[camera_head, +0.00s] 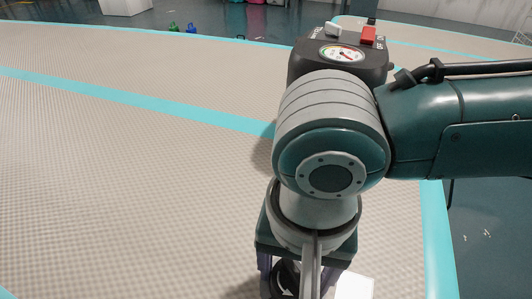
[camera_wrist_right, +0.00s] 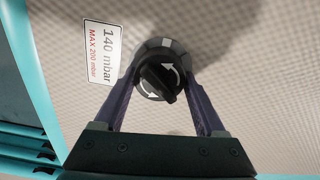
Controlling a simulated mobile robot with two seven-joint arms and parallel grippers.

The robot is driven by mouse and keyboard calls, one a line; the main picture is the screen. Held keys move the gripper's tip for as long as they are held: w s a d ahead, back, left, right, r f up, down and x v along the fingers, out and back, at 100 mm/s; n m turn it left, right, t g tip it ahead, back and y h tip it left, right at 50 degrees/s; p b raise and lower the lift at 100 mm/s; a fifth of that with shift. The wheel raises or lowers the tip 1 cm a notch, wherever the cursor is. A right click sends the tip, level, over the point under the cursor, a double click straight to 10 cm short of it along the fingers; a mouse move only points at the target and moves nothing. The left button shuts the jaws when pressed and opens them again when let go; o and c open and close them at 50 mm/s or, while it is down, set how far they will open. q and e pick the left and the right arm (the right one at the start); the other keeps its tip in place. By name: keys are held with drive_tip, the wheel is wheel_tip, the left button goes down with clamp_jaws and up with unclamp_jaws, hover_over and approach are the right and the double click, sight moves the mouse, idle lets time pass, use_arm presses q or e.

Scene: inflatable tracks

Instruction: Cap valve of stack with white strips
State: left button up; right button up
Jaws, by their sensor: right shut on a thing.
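A round black valve cap (camera_wrist_right: 159,82) with a raised grip and white curved arrows sits at a dark ring on the beige textured track (camera_wrist_right: 245,75). My right gripper (camera_wrist_right: 160,90) has one finger on each side of the cap and is shut on it. In the head view, the cap (camera_head: 286,281) and my right gripper (camera_head: 308,282) show at the bottom edge, partly hidden by my wrist. A white label (camera_wrist_right: 103,52) reading 140 mbar, MAX 200 mbar lies beside the cap. The strips in view look turquoise; I see no white ones. My left gripper is out of view.
A black pump box (camera_head: 305,62) with a gauge and red switch stands behind my right arm. Stacked edges with turquoise trim (camera_wrist_right: 25,130) show at the left of the wrist view. The track surface on the left is clear.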

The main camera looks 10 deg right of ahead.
sight(295, 269)
drive_tip(key=n+p, duration=0.1)
drive_tip(key=n, duration=0.1)
drive_tip(key=shift+r+n+p, duration=0.15)
drive_tip(key=shift+n+p, duration=0.15)
drive_tip(key=shift+a+n, duration=0.1)
drive_tip(key=shift+n, duration=1)
drive_tip(key=o, duration=1.3)
wheel_tip(295, 269, up, 9)
drive_tip(key=p, duration=0.5)
drive_tip(key=shift+r+p, duration=0.3)
drive_tip(key=shift+r, duration=0.05)
